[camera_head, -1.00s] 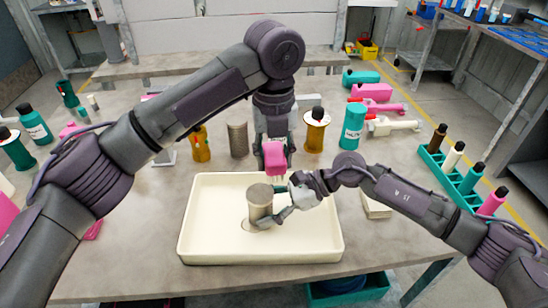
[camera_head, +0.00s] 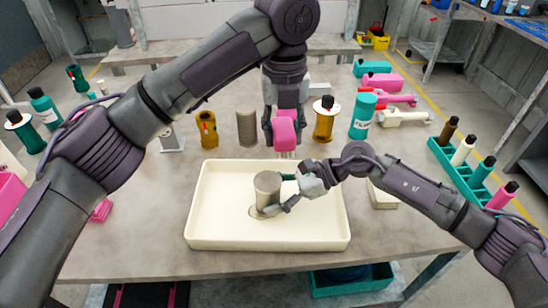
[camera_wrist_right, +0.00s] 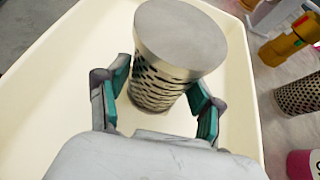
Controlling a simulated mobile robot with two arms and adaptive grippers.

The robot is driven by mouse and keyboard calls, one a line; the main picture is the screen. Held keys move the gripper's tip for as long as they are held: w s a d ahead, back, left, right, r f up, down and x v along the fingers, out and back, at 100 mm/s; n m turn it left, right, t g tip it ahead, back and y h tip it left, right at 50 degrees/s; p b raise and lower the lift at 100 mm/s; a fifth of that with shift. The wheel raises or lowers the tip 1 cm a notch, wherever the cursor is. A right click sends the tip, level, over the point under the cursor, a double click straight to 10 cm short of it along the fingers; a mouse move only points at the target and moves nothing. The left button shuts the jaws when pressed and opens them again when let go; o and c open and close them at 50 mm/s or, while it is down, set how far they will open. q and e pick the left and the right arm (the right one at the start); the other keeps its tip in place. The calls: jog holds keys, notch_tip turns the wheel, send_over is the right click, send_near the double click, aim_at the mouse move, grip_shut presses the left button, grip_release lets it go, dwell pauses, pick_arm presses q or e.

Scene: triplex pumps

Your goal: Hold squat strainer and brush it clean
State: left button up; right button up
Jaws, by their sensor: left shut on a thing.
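The squat strainer (camera_head: 267,188), a short metal cylinder with a plain grey top and perforated sides, is upright over the cream tray (camera_head: 200,232). My left gripper (camera_head: 285,112) is shut on a pink-backed brush (camera_head: 285,133) with pale bristles facing down. The brush is above and behind the strainer, apart from it.
A taller perforated strainer (camera_head: 247,127), an orange-brown part (camera_head: 207,129), a spool (camera_head: 324,119) and a teal bottle (camera_head: 362,117) stand behind the tray. A teal rack of bottles (camera_head: 459,174) stands at right. The tray's left and front floor is mostly clear.

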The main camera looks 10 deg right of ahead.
jog(key=o, duration=0.4)
jog(key=v, duration=1.2)
jog(key=shift+f, duration=0.1)
